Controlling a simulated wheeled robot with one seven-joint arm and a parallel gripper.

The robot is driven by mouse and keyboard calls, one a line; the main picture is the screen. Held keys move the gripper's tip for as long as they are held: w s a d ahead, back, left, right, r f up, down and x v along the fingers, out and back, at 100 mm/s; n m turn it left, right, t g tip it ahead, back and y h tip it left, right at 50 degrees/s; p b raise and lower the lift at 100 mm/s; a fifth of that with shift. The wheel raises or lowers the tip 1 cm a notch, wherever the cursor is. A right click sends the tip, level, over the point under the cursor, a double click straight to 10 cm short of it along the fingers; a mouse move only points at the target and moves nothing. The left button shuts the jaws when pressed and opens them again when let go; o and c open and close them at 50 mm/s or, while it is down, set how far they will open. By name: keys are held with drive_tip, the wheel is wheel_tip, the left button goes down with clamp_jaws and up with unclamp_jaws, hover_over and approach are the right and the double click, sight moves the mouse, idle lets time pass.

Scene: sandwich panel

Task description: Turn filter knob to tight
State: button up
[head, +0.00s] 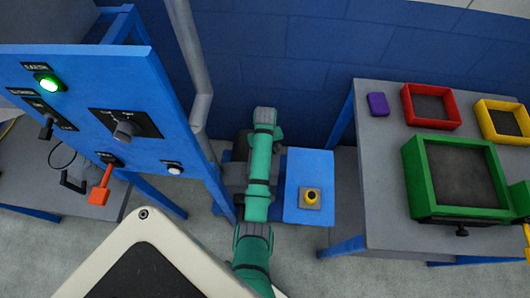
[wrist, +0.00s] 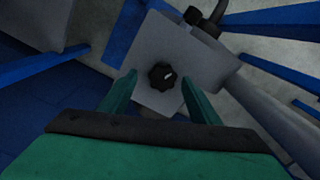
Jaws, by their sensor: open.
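The mark points to the upper right. My gripper (wrist: 158,75) is open, with one green finger on each side of the knob; I cannot tell how far above it the fingertips are. No contact shows. In the head view my gripper is hidden behind my green arm, and a dark grey box (head: 234,178) shows partly beside the arm. No knob label is readable in the wrist view.
A blue panel (head: 60,110) at left carries a grey rotary knob (head: 124,130), an orange lever (head: 99,193) and a lit green lamp (head: 48,83). A grey table (head: 375,190) holds coloured trays. A pipe (wrist: 262,110) runs beside the grey box.

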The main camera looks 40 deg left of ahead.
drive_tip(key=shift+s+f, duration=0.1)
drive_tip(key=shift+f, duration=0.25)
drive_tip(key=shift+s+a, duration=0.25)
drive_tip(key=shift+d, duration=0.1)
drive_tip(key=c, duration=1.1)
drive_tip(key=shift+o, duration=0.2)
